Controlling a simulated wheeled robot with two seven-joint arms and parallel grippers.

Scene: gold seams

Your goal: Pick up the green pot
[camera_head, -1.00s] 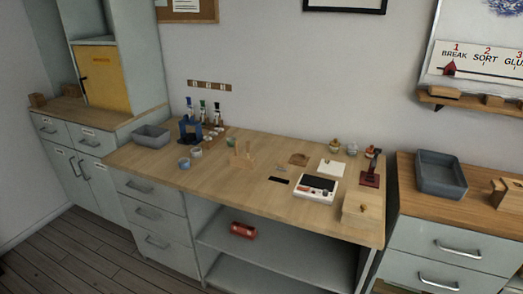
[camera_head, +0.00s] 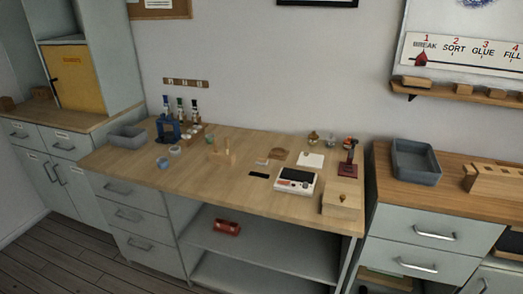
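Several small pots stand near the back edge of the wooden workbench (camera_head: 150,172), right of its middle. One of them looks grey-green (camera_head: 331,142); at this size I cannot be sure that it is the green pot. To its left is a gold-brown pot (camera_head: 313,137). To its right is a small reddish and dark item (camera_head: 348,142), partly behind the dark red stand (camera_head: 347,170). A small pale green item (camera_head: 210,139) also shows near the back middle of the bench. Neither of my grippers is in view.
The bench also holds a white device (camera_head: 296,180), a wooden box (camera_head: 342,199), a grey tray (camera_head: 127,137), a blue stand (camera_head: 168,130) and bottles (camera_head: 181,108). A right-hand cabinet bears a grey bin (camera_head: 416,162). The front left of the bench top is clear.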

